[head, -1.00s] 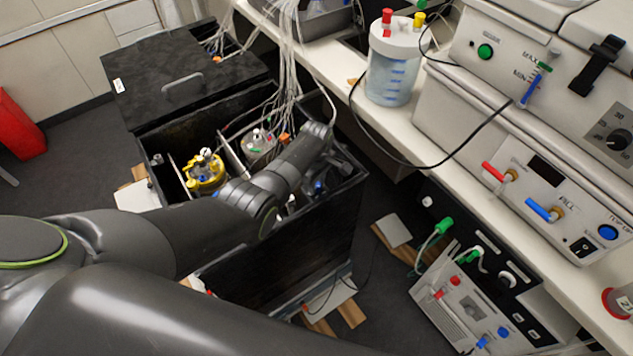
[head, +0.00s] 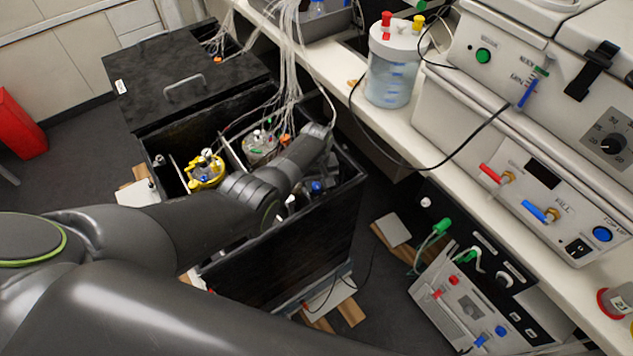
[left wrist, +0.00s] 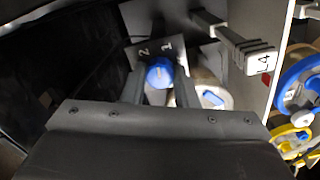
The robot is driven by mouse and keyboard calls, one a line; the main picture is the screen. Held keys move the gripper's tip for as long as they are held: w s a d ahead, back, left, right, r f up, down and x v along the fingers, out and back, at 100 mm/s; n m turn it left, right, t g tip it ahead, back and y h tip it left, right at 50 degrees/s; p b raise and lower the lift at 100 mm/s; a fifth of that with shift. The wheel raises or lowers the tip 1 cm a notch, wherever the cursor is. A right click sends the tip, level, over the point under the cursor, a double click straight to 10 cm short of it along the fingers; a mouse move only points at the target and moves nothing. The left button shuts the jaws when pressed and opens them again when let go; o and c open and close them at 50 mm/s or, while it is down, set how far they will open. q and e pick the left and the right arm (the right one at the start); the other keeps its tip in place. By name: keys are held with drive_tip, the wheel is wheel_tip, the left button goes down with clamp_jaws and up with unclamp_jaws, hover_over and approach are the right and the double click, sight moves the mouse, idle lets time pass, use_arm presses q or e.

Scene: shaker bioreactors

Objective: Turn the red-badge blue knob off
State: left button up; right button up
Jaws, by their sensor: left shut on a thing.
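A blue knob (left wrist: 159,73) sits between the two fingers of my left gripper (left wrist: 160,82) in the left wrist view. The gripper is shut on it. The marks 2 and 1 are on a plate just behind the knob. No red badge is visible on or beside it. In the head view my left arm reaches into the open black box (head: 290,265). The left fingers and the held knob are hard to make out there. My right gripper is not in view.
A second blue knob (left wrist: 212,98) is just right of the fingers. A handle labelled L4 (left wrist: 262,60) and yellow and blue rings are farther right. In the head view, a yellow-ringed vessel (head: 205,170) and a tube bundle (head: 287,70) are near the arm.

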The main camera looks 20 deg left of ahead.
use_arm(q)
drive_tip(key=m, duration=0.4)
drive_tip(key=shift+m, duration=0.3)
drive_tip(key=m, duration=0.3)
drive_tip(key=shift+m+p, duration=0.3)
drive_tip(key=m, duration=0.4)
drive_tip(key=shift+m, duration=2.1)
drive_tip(key=o, duration=1)
